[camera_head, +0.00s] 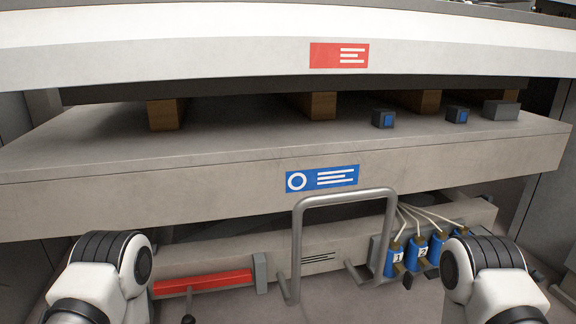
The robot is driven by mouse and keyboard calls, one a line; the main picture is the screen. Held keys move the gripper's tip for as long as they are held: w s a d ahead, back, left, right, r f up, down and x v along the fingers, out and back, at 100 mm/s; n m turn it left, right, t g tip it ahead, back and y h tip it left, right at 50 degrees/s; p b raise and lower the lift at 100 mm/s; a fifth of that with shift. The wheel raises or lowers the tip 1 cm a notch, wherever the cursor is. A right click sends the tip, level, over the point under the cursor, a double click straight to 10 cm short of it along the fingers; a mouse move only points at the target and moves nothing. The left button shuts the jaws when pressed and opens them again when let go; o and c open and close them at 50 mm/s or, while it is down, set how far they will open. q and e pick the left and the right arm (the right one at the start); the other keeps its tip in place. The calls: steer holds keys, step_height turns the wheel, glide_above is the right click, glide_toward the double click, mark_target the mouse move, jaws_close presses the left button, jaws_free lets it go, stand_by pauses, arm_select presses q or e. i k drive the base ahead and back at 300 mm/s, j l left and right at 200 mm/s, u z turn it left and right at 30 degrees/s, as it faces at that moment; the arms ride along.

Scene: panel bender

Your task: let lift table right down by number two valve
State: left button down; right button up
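The lift table (150,200) is a broad light-grey slab across the view, with a blue label on its front edge. Below it at the right is a row of several blue valves with pale hoses running up from them. The number one valve (393,262) is at the row's left end. The number two valve (421,252) stands just right of it, its number plate facing me. Dark brown levers or handles show at the valves, but their positions are hard to read. The right end of the row is partly hidden behind my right arm. Both my grippers are out of view; only arm links show at the bottom corners.
A grey tube hoop (296,225) stands in front of the table, left of the valves. A red bar (205,283) lies low at the left. Wooden blocks (163,115) and small blue-faced boxes (383,119) sit on the table under a dark plate and white beam (200,50).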

mark_target(431, 272)
steer(key=z, duration=0.95)
